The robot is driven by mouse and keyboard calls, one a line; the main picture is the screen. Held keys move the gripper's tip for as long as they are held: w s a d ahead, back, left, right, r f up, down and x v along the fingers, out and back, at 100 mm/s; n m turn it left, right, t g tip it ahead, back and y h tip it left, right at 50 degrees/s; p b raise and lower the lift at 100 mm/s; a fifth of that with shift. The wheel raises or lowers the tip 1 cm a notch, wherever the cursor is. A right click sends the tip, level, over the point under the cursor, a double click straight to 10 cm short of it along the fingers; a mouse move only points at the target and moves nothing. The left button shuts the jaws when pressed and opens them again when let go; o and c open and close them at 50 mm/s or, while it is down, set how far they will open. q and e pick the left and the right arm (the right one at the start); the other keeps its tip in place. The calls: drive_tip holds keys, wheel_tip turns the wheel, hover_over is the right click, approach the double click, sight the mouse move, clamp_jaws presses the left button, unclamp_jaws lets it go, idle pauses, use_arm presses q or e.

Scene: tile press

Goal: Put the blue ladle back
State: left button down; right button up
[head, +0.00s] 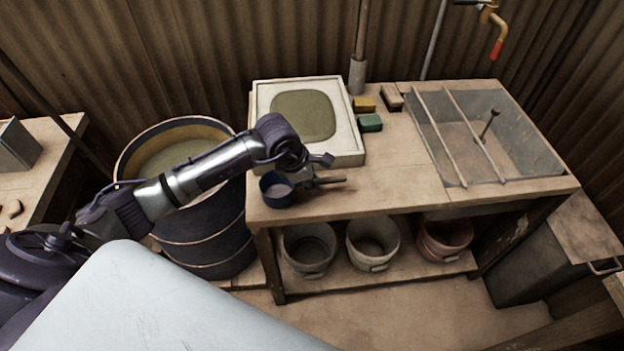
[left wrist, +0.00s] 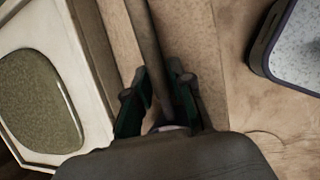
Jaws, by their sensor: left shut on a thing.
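The blue ladle's round cup (head: 277,199) shows in the head view at the front left corner of the worktable (head: 385,185). Its brownish handle (head: 334,181) sticks out to the right. My left gripper (head: 311,181) is shut on the ladle's handle, just right of the cup. In the left wrist view the handle (left wrist: 146,40) runs up from between the fingers of my left gripper (left wrist: 160,98); the cup is hidden there. I cannot tell whether the cup touches the table. My right gripper is not in view.
A dark barrel (head: 207,220) with murky liquid stands left of the table. A white square tray (head: 347,122) with a greenish slab lies behind the gripper. A grey sink (head: 535,150) with two bars is at right. Several buckets (head: 372,240) stand below. The table's middle is clear.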

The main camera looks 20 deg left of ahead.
use_arm(q)
drive_tip(key=shift+f, duration=0.1)
drive_tip(key=c, duration=1)
unclamp_jaws()
drive_tip(key=shift+r, duration=0.3)
drive_tip(key=b+v, duration=0.1)
drive_tip(key=v, duration=1)
drive_tip(key=shift+s+a+r, duration=0.1)
drive_tip(key=shift+s+r, duration=0.05)
drive_tip(key=shift+r, duration=0.15)
